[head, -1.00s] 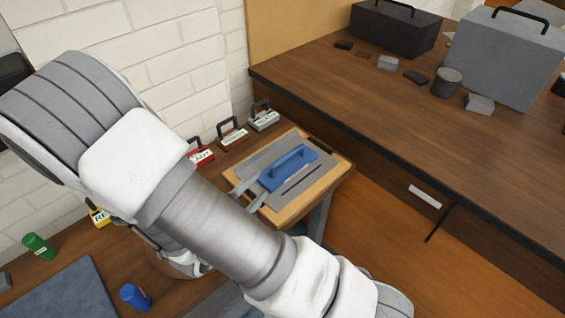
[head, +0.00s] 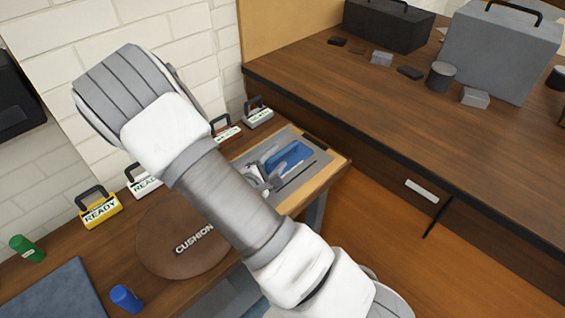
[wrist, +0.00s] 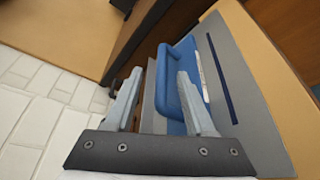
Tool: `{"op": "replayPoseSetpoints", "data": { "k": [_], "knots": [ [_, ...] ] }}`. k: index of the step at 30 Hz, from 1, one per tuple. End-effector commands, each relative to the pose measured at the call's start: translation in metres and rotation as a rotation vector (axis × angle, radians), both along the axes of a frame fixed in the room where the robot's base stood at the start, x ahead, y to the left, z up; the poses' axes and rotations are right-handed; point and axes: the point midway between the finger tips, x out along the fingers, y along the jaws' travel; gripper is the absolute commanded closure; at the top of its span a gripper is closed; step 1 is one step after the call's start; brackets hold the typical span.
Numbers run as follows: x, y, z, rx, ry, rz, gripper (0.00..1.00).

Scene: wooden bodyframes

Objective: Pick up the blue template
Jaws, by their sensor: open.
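The blue template (head: 290,156) is a flat blue plate with a raised blue handle, lying on a grey board on the wooden stand at the table's end. In the wrist view the template (wrist: 182,55) and its handle (wrist: 180,92) lie just ahead of my gripper. My gripper (wrist: 155,90) is open, with its two light-grey fingers apart. The handle shows between the fingers, close to the right one; I cannot tell whether they touch. In the head view my gripper (head: 264,178) is over the near side of the template and my arm hides part of the board.
Tags with black handles, one yellow marked READY (head: 101,212), line the wall side. A round brown cushion (head: 160,240), a blue cylinder (head: 126,298) and a green cylinder (head: 27,248) are on the same table. A higher workbench (head: 400,120) with boxes stands right.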

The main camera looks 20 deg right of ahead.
Motion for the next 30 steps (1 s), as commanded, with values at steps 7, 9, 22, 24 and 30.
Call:
{"op": "replayPoseSetpoints", "data": {
  "k": [7, 9, 22, 24, 30],
  "knots": [
    [0.024, -0.026, -0.013, 0.0, -0.001, -0.003, 0.45],
    [0.028, -0.03, -0.014, 0.0, -0.001, -0.003, 0.45],
    [0.03, -0.032, -0.014, -0.001, 0.0, -0.001, 0.72],
    [0.03, -0.032, -0.014, 0.0, 0.0, 0.0, 0.85],
    [0.03, -0.032, -0.013, -0.001, 0.0, -0.001, 1.0]
  ]
}}
